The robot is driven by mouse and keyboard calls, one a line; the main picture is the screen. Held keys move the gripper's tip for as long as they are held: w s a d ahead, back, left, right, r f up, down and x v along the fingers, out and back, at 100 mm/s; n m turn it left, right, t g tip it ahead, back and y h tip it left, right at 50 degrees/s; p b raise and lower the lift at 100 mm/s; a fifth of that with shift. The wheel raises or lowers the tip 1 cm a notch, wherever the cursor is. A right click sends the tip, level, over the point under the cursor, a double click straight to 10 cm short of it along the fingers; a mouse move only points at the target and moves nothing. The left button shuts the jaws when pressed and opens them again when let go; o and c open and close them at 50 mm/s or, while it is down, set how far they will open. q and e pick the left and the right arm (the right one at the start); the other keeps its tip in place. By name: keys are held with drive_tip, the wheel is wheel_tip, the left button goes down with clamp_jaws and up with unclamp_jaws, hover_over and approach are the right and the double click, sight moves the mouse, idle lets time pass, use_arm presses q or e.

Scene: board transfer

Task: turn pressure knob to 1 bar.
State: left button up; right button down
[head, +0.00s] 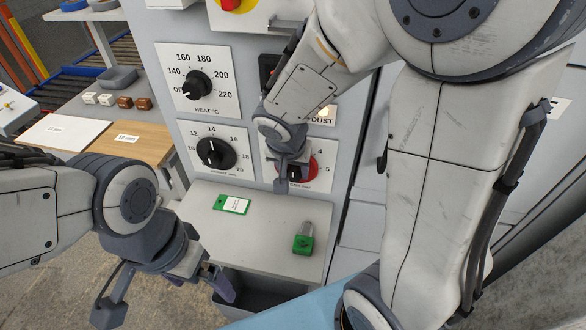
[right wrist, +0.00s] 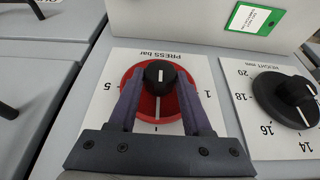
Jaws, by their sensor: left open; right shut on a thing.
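The pressure knob (right wrist: 158,74) has a black cap with a white line on a red disc, on a white plate marked PRESS bar. In the right wrist view the plate appears upside down, with 5 at left and 1 at right. The white line points down the picture, roughly midway between 5 and 1. My right gripper (right wrist: 158,100) is shut on the knob, one finger on each side; the fingers hide some scale numbers. In the head view the red knob (head: 312,168) is partly covered by my right gripper (head: 290,175). My left gripper (head: 166,290) is open and empty, low at left.
The heat knob (head: 196,86) and the height knob (head: 214,153) sit on nearby plates. A bench with a wooden board (head: 140,143) stands at left.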

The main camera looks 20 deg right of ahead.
drive_tip(key=shift+w+a, duration=0.1)
drive_tip(key=shift+a, duration=0.05)
drive_tip(key=shift+w+a+f+n+g+h+b, duration=0.15)
drive_tip(key=shift+n+g+h+b, duration=0.15)
drive_tip(key=shift+g+h+b, duration=0.35)
drive_tip(key=shift+w+a+g+h+b, duration=0.15)
drive_tip(key=shift+g+h+b, duration=0.35)
drive_tip(key=shift+h, duration=0.75)
drive_tip(key=g+h, duration=0.1)
drive_tip(key=n+h, duration=0.1)
drive_tip(key=h, duration=0.1)
drive_tip(key=shift+a+f+g+p, duration=0.1)
drive_tip(key=shift+a+g+p, duration=0.1)
drive_tip(key=shift+g+p, duration=0.2)
drive_tip(key=shift+w+a+f+n+g+h, duration=0.1)
drive_tip(key=shift+f+n+g+h, duration=0.3)
drive_tip(key=shift+h, duration=0.95)
drive_tip(key=shift+w+a+f+n+g+h, duration=0.1)
drive_tip(key=shift+n+g+h, duration=0.45)
drive_tip(key=shift+h, duration=0.75)
drive_tip(key=shift+f+n+g+h, duration=0.2)
drive_tip(key=shift+n+g+h, duration=0.3)
drive_tip(key=shift+h, duration=0.85)
drive_tip(key=shift+c, duration=1.8)
unclamp_jaws()
